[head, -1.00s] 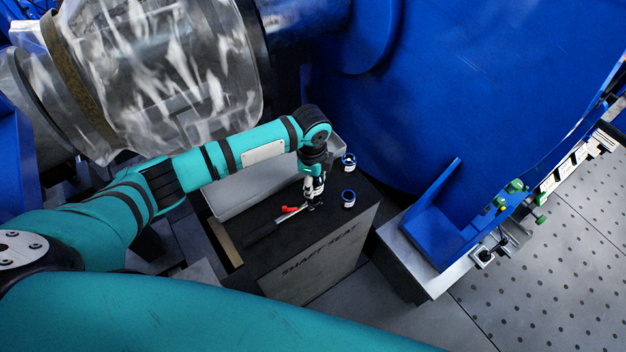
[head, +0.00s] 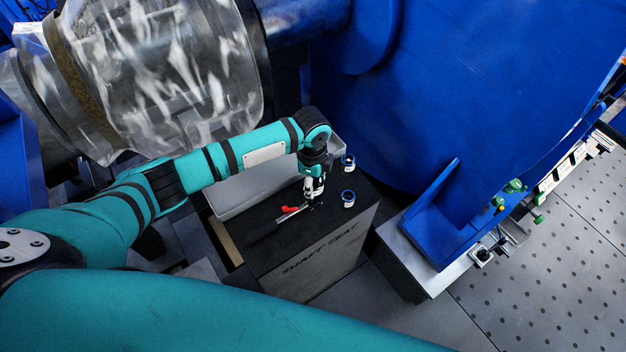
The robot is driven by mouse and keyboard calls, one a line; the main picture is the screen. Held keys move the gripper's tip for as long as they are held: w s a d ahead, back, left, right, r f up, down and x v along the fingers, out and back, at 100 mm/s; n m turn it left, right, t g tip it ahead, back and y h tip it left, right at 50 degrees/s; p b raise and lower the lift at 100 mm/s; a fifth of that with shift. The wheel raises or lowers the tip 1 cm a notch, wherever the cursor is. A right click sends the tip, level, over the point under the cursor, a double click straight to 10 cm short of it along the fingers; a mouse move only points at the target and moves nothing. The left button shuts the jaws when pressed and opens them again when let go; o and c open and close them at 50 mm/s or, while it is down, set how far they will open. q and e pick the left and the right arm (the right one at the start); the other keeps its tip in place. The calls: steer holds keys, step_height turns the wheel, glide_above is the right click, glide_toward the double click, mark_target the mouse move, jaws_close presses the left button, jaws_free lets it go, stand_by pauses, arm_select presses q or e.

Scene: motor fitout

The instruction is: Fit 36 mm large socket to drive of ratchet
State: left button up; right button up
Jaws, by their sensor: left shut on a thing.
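The ratchet (head: 266,231) lies on the dark top of the shaft seat block, its black handle toward the lower left and a red part near its head. My left gripper (head: 314,198) points down at the ratchet's head end. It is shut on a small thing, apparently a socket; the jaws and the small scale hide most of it. I cannot tell whether it is seated on the drive. Two silver sockets with blue bands, a far one (head: 348,162) and a near one (head: 348,198), stand upright to the right of the gripper. My right gripper is out of view.
The shaft seat block (head: 325,262) has a grey lettered front. A pale grey case-like block (head: 250,190) lies behind it on the left. A large blue housing (head: 450,90) rises behind on the right, and a blue bracket (head: 432,228) stands to the right.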

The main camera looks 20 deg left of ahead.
arm_select(q)
steer(key=shift+r, duration=0.1)
stand_by(0.6)
steer(key=shift+p, duration=0.35)
steer(key=shift+f+b, duration=0.7)
steer(key=shift+f, duration=0.8)
stand_by(0.6)
steer(key=o, duration=1.5)
steer(key=shift+r, duration=0.1)
step_height(320, 180, up, 12)
steer(key=shift+s+a+f, duration=0.1)
